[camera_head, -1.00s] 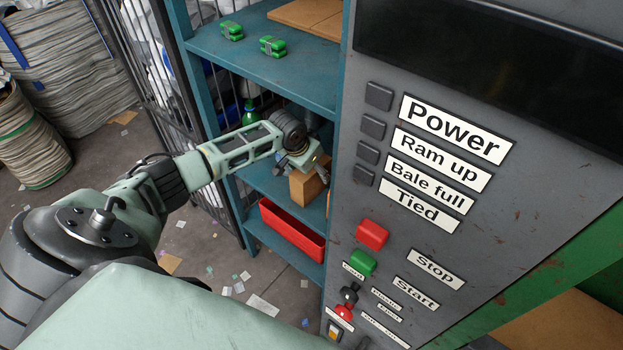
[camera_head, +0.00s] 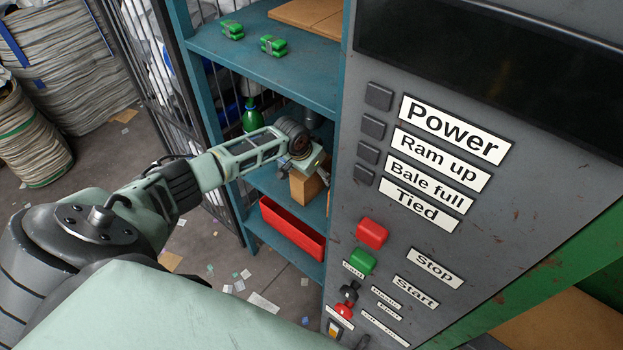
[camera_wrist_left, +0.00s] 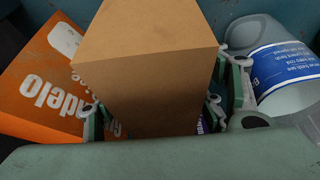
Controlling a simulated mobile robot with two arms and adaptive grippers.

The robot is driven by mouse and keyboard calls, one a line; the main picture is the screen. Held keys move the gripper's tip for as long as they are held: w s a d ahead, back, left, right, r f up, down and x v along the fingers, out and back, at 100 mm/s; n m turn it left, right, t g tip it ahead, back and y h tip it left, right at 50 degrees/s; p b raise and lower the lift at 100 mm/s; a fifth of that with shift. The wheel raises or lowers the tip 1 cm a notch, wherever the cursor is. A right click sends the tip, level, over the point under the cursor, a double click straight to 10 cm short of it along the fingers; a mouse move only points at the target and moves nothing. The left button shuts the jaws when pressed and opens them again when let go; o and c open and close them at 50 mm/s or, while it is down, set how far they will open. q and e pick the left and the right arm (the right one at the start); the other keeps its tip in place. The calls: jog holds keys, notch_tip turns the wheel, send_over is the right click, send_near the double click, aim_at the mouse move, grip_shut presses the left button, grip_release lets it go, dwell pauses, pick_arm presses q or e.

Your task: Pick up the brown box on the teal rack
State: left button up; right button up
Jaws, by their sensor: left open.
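The brown box (camera_head: 305,187) stands on the middle shelf of the teal rack (camera_head: 262,67). In the left wrist view the brown box (camera_wrist_left: 148,60) fills the middle of the picture. My left gripper (camera_wrist_left: 155,112) is open, with one finger on each side of the box. The right finger looks close to the box's side; I cannot tell whether either finger touches it. In the head view my left gripper (camera_head: 308,168) is at the box, and its fingers are largely hidden. My right gripper is not in view.
An orange printed carton (camera_wrist_left: 45,85) lies left of the box, and a clear container with a blue label (camera_wrist_left: 275,70) lies right. A green bottle (camera_head: 251,117) stands behind my arm. A red bin (camera_head: 291,230) sits below. The grey control panel (camera_head: 440,230) stands close on the right.

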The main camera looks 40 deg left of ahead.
pick_arm(q)
jog(key=shift+c, duration=0.5)
jog(key=c, duration=0.9)
jog(key=shift+c, duration=0.4)
